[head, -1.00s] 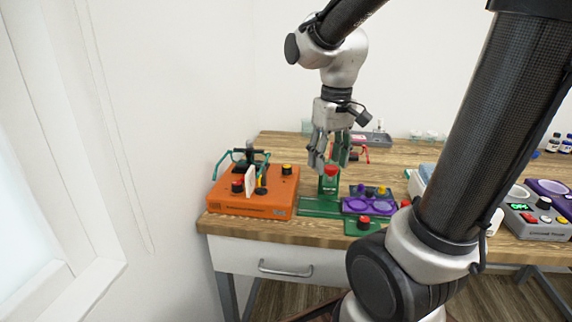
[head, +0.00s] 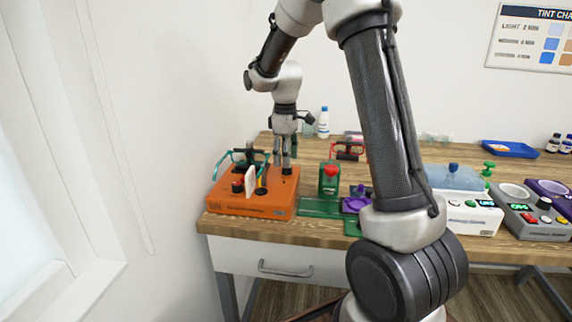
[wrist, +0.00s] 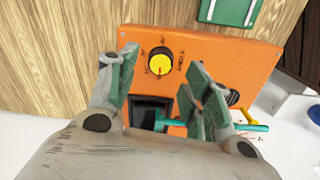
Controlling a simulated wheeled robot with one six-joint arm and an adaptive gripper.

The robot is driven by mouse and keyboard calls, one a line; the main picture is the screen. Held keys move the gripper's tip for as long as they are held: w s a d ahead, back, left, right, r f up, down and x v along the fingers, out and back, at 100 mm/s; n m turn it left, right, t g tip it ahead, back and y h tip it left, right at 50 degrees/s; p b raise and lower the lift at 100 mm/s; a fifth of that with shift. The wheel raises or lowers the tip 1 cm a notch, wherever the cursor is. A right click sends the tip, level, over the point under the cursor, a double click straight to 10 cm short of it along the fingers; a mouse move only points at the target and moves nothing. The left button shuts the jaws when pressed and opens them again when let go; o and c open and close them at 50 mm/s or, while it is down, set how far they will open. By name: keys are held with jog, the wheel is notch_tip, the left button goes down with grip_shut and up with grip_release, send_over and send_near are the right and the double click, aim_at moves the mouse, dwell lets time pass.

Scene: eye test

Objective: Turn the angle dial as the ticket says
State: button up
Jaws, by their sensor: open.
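The orange device (head: 245,205) stands at the left end of the wooden table. My gripper (head: 286,168) points down over the device's back right corner and hides the dial in the head view. In the wrist view my gripper (wrist: 161,64) is open, with its fingers on either side of the dial. Contact cannot be told. I cannot make out a readable ticket.
Teal glasses (head: 228,163), a cream upright plate (head: 250,181) and a red-topped knob (head: 237,186) are on the orange device, close left of my gripper. A green stand (head: 328,185) with a red top is to the right. Red glasses (head: 347,150) are behind it.

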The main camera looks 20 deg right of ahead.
aim_at(287, 170)
jog(key=shift+f, duration=1.55)
jog(key=c, duration=1)
jog(key=shift+c, duration=0.2)
